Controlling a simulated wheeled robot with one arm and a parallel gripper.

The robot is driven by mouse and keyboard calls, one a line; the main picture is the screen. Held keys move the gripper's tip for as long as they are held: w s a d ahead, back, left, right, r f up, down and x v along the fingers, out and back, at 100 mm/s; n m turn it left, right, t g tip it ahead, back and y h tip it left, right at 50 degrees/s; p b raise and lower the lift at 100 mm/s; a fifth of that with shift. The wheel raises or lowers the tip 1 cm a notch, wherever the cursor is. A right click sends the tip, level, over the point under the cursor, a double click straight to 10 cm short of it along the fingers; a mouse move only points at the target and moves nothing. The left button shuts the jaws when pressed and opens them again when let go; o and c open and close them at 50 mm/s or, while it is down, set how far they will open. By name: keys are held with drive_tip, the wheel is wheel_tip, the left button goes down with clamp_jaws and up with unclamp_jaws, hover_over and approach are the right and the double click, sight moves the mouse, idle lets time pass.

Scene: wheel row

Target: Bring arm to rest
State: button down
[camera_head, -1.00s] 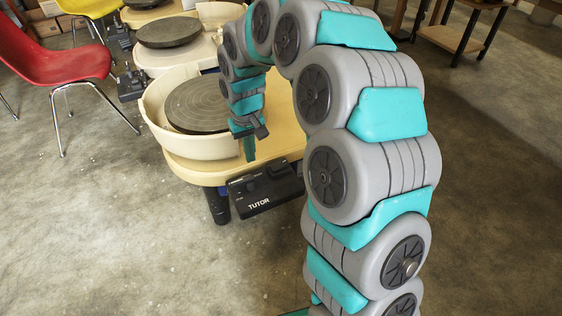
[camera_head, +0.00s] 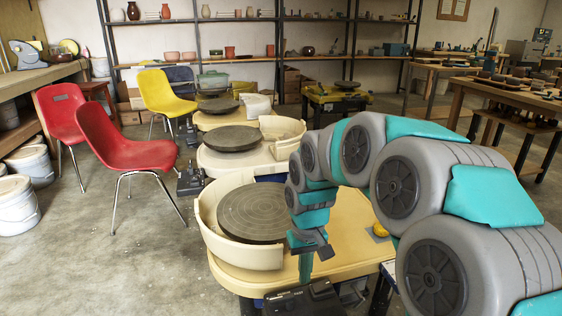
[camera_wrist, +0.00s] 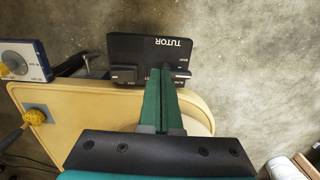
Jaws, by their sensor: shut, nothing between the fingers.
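My arm (camera_head: 395,185) is grey with teal covers and arches from the lower right over the nearest pottery wheel. My gripper (camera_head: 306,266) hangs pointing down at the front edge of that wheel's cream table, right of the splash pan. In the wrist view my gripper (camera_wrist: 163,92) has its two green fingers side by side, shut and empty. The fingers reach over the black TUTOR control box (camera_wrist: 150,60). I cannot tell how far the fingertips are above it.
The nearest wheel has a grey wheel head (camera_head: 252,210) in a cream splash pan (camera_head: 232,252). More wheels stand in a row behind it. Red chairs (camera_head: 125,150) and a yellow chair (camera_head: 165,95) stand left. Concrete floor is open at left.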

drive_tip(key=s+d+r+m, duration=0.1)
drive_tip(key=s+d, duration=0.2)
drive_tip(key=s, duration=1.1)
drive_tip(key=s+d+r+m+g, duration=0.1)
drive_tip(key=s+d, duration=0.2)
drive_tip(key=s, duration=1.2)
drive_tip(key=shift+d+r, duration=0.2)
drive_tip(key=shift+d, duration=0.1)
